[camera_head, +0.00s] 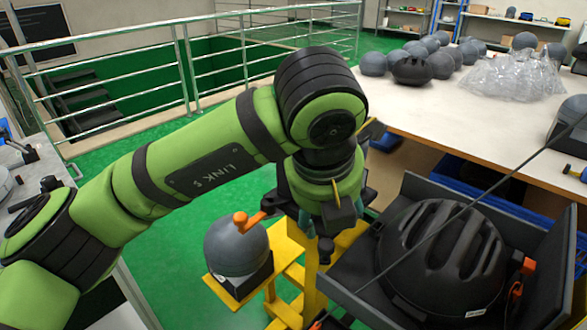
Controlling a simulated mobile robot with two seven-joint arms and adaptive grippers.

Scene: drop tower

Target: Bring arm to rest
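My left arm, green with black bands, comes in from the left and bends down at the centre. Its gripper (322,232) points down above a yellow stand (290,282). The arm's wrist hides part of the gripper, and I cannot tell how far its fingers are apart. I see nothing held in it. A grey rounded headform (236,245) with an orange handle sits on the yellow stand, left of the gripper and apart from it. A black helmet (440,255) lies in a dark open box (540,270) to the right of the gripper. My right gripper is not in view.
A long table (440,115) at the back right holds several grey headforms (373,63), a black helmet (412,71) and clear plastic bags (515,75). A metal railing (185,70) stands behind the arm. Green floor (180,275) is free at lower left. A thin dark cable crosses the box.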

